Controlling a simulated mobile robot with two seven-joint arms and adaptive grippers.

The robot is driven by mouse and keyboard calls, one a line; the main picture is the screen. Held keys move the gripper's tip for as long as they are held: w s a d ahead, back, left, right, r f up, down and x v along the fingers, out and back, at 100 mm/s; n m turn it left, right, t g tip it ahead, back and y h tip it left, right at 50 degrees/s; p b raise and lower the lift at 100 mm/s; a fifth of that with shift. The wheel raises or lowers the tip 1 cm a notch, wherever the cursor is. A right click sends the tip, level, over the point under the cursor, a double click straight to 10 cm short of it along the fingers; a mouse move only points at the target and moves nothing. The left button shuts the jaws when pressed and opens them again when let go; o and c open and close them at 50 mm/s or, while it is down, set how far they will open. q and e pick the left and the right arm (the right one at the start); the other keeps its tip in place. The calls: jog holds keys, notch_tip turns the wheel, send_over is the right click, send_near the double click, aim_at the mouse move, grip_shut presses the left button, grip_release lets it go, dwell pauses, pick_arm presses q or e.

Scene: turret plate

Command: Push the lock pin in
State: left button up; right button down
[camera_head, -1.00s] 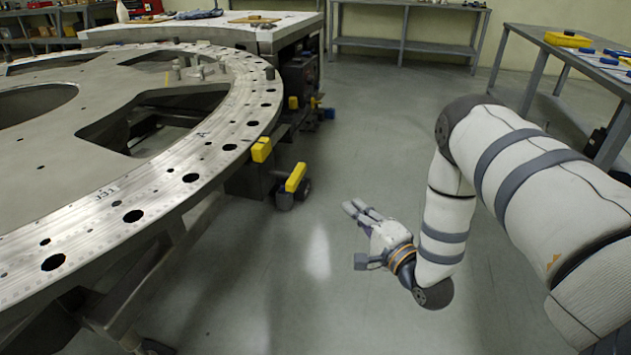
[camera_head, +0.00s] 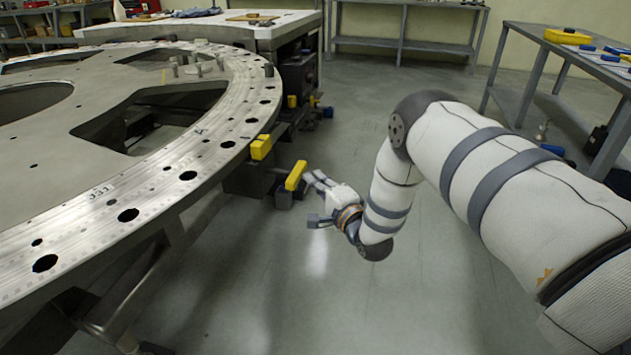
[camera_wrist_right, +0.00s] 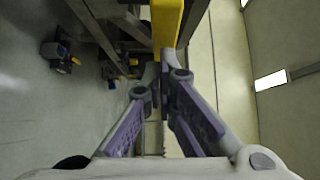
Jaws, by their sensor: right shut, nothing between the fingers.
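A yellow grip (camera_head: 296,175), which looks like the lock pin's handle, juts out beside the round turret plate on a dark mount. My right gripper (camera_head: 314,177) is shut and empty, its fingertips just right of this grip. In the right wrist view the yellow grip (camera_wrist_right: 166,22) stands at top centre, straight beyond the closed fingertips (camera_wrist_right: 165,72). I cannot tell whether they touch it. The pin's shaft is not clearly visible. My left gripper is not in view.
The turret plate (camera_head: 165,160) fills the left side. A second yellow block (camera_head: 261,147) sits at its rim, up and left of the grip. A grey bench (camera_head: 560,46) stands at the right. Floor (camera_head: 420,270) below my right arm is clear.

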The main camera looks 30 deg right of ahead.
aim_at(300, 178)
jog(key=w+a, duration=0.1)
jog(key=w+a+b, duration=0.1)
jog(key=shift+w+a+f, duration=0.15)
jog(key=shift+w+a, duration=0.1)
jog(key=shift+w, duration=0.15)
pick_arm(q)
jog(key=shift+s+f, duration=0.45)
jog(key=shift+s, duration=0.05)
